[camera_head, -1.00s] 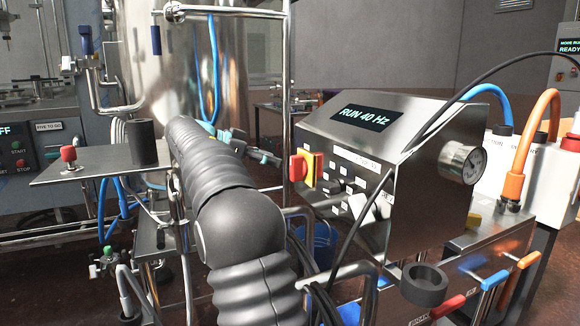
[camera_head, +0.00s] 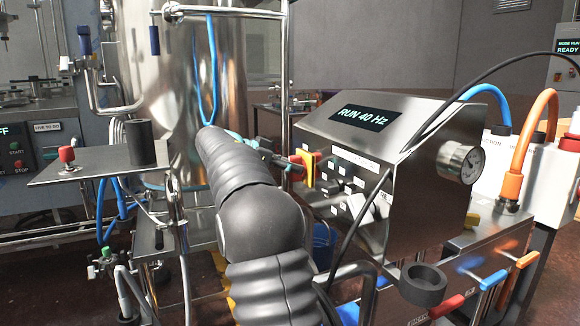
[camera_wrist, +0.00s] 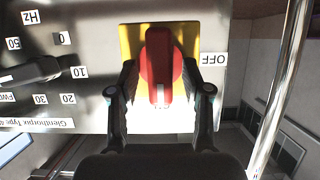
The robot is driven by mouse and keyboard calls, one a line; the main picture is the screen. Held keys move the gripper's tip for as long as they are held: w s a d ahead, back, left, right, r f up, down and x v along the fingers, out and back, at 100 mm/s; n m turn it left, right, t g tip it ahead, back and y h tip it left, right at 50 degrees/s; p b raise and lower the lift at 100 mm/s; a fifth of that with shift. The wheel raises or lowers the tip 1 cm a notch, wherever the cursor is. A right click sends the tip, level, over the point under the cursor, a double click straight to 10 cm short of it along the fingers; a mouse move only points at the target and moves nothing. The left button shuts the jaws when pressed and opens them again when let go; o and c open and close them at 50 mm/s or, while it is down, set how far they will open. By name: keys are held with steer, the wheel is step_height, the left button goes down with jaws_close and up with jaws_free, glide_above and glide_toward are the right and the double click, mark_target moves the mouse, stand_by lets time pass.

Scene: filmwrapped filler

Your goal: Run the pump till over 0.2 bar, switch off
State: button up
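The pump control box (camera_head: 400,165) shows "RUN 40 Hz" on its display (camera_head: 362,117). A round pressure gauge (camera_head: 460,162) is on its right side; its needle is too small to read. The red rotary switch on a yellow plate (camera_head: 309,168) sits on the box's left front. In the wrist view the red handle (camera_wrist: 159,70) stands vertical in the picture, and an "OFF" label (camera_wrist: 213,59) is right of the plate. My gripper (camera_wrist: 160,82) is open, one finger each side of the handle, with visible gaps. In the head view my arm partly hides it.
A black speed knob (camera_wrist: 35,70) with Hz marks sits beside the switch. A metal pole (camera_wrist: 282,90) runs close to my gripper's right in the wrist view. A black cable (camera_head: 368,215) hangs before the box. A shelf (camera_head: 95,165) and steel tank (camera_head: 170,80) stand left.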

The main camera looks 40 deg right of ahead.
jaws_close()
steer(key=shift+r+p, duration=0.1)
steer(key=shift+p, duration=0.35)
steer(key=shift+n+g+p, duration=0.3)
steer(key=shift+w+n+g+p, duration=0.2)
steer(key=shift+n+g+p, duration=0.2)
steer(key=shift+n+p, duration=0.5)
steer(key=n+g, duration=0.1)
steer(key=n+p, duration=0.1)
steer(key=n+g, duration=0.1)
steer(key=shift+w+d+f+g+p, duration=0.1)
steer(key=shift+w+f+g+p, duration=0.15)
steer(key=shift+f+g+p, duration=0.05)
steer(key=n+g, duration=0.1)
steer(key=n, duration=0.2)
steer(key=shift+w+f+n+g, duration=0.1)
steer(key=shift+f+n+g, duration=0.05)
steer(key=shift+n+g, duration=0.25)
steer(key=n, duration=0.1)
steer(key=n+g+h, duration=0.1)
steer(key=n, duration=0.2)
steer(key=shift+f+g+h, duration=0.25)
steer(key=shift+g+h, duration=0.05)
